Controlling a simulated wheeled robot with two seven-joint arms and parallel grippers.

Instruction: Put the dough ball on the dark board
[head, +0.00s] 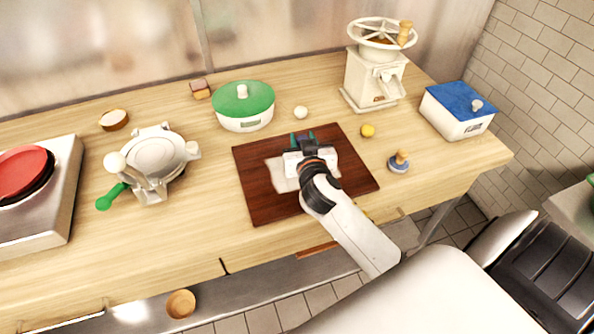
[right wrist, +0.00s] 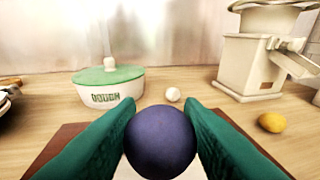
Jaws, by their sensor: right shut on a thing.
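The dark board (head: 260,205) is a reddish-brown rectangle in the middle of the wooden counter, with a pale sheet (head: 282,175) on it. My right gripper (head: 303,139) is over the far part of the board. In the right wrist view, its green fingers (right wrist: 160,135) are shut on a smooth, dark blue-purple dough ball (right wrist: 160,141). The gripper hides the ball in the head view. I cannot tell how high the ball is above the board. A smaller white ball (head: 301,112) lies apart on the counter behind the board. My left gripper is not in view.
A green-lidded pot marked DOUGH (head: 243,121) stands behind the board. A press (head: 155,155) and a hot plate (head: 35,215) are at left. A grinder (head: 372,80), a yellow lemon-like item (head: 368,130), a small knobbed piece (head: 399,165) and a blue-lidded box (head: 457,112) are at right.

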